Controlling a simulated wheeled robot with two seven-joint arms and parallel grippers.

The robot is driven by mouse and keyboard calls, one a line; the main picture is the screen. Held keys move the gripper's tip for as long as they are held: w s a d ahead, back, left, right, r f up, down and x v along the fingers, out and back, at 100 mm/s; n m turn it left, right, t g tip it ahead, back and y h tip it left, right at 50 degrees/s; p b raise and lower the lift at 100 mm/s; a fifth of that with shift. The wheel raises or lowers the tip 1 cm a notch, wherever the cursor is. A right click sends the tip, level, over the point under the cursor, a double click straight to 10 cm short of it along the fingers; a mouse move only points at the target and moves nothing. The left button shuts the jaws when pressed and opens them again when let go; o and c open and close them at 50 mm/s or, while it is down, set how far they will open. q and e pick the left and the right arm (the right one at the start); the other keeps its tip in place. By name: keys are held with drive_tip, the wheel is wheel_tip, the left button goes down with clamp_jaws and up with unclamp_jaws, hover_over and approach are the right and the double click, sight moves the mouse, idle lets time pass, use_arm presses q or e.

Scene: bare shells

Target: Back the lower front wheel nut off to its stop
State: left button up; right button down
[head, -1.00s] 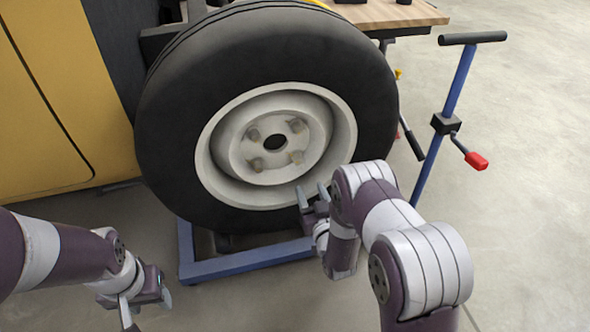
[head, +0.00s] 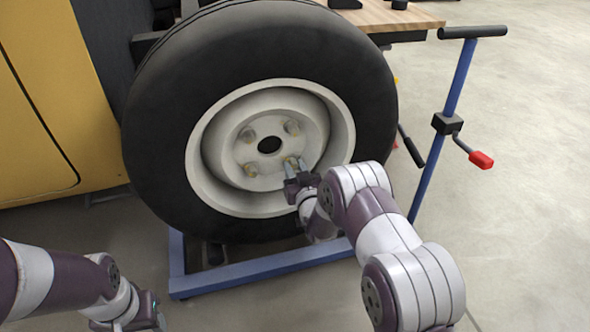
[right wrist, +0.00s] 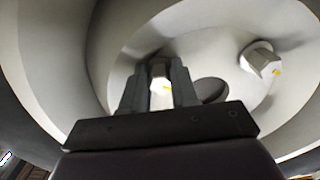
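The wheel (head: 150,130) stands upright with a pale rim and several nuts around a dark centre hole. My right gripper (head: 295,164) is at the lower right nut. In the right wrist view, this wheel nut (right wrist: 160,84) sits between the two fingers of the right gripper (right wrist: 160,92). The fingers hide its sides and look closed against it. Another nut (right wrist: 260,58) shows free at the right. The lower left nut (head: 251,170) is also clear. My left gripper (head: 150,314) hangs at the bottom edge, partly cut off; its opening is unclear.
A blue stand (head: 270,266) runs under the wheel. A blue post (head: 430,170) with a black T-bar and a red-handled crank (head: 480,159) stands at the right. A yellow body (head: 40,110) is at the left, and a wooden bench top (head: 400,17) is behind.

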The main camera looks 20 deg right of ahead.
idle(0.3)
drive_tip(key=shift+n+p, duration=0.65)
drive_tip(key=shift+n, duration=0.45)
drive_tip(key=n+p, duration=0.1)
drive_tip(key=n, duration=0.2)
drive_tip(key=shift+d+n+p, duration=0.1)
drive_tip(key=shift+n+p, duration=0.2)
drive_tip(key=n+p, duration=0.2)
drive_tip(key=n, duration=0.4)
drive_tip(key=shift+d+r, duration=0.1)
drive_tip(key=shift+r, duration=0.05)
drive_tip(key=n+p, duration=0.2)
drive_tip(key=n, duration=0.4)
drive_tip(key=shift+r+n, duration=0.15)
drive_tip(key=shift+n, duration=0.15)
drive_tip(key=n+p, duration=0.1)
drive_tip(key=n, duration=0.5)
drive_tip(key=shift+p, duration=0.35)
drive_tip(key=c, duration=0.9)
unclamp_jaws()
drive_tip(key=shift+c, duration=0.2)
